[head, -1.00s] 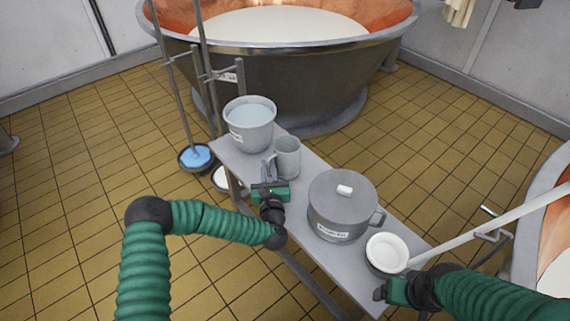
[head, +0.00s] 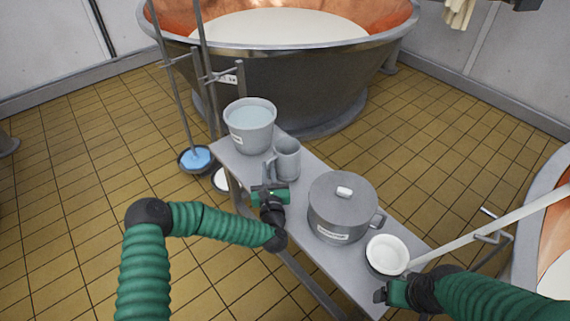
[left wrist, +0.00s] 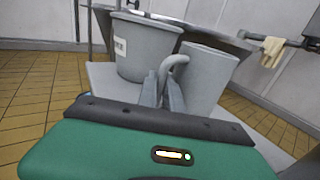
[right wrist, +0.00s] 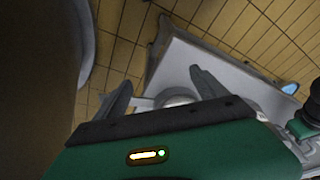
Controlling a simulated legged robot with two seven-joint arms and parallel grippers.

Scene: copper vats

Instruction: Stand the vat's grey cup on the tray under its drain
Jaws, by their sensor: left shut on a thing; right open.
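The grey cup (head: 287,158) stands upright on the narrow grey bench, between a bucket and a lidded pot. It also shows in the left wrist view (left wrist: 208,78), with its curved handle towards me. My left gripper (head: 270,178) is at the handle side of the cup; its fingers (left wrist: 162,90) are shut on the handle. My right gripper (head: 381,294) is open and empty near the bench's near end; its spread fingers show in the right wrist view (right wrist: 162,90). I cannot make out a tray under a drain in any view.
The bench (head: 316,160) also bears a bucket of liquid (head: 249,136), the lidded pot (head: 335,217) and a white bowl (head: 386,255). A large copper-lined vat (head: 290,85) stands behind; another edge shows at right. Dishes (head: 195,168) sit on the floor at left.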

